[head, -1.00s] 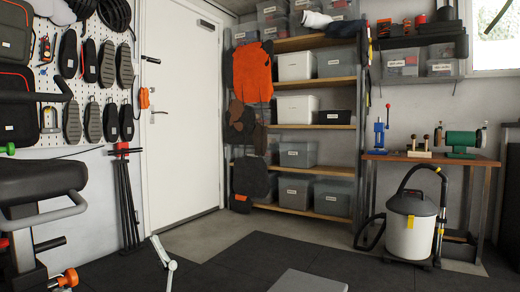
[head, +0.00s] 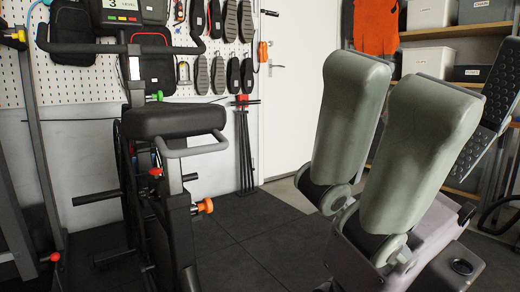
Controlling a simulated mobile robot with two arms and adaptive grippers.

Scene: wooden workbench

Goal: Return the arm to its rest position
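Neither of my grippers is in the head view, and I see no part of an arm that is surely mine. Where the arms are and whether the grippers are open or shut cannot be seen. The wooden workbench is not in view either.
Two large green pads (head: 348,115) on a grey jointed frame fill the near right. An exercise bike (head: 178,121) stands at the left before a pegboard (head: 180,125) of hanging pouches. The dark floor (head: 265,235) between them is clear. A door (head: 285,125) and shelves stand behind.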

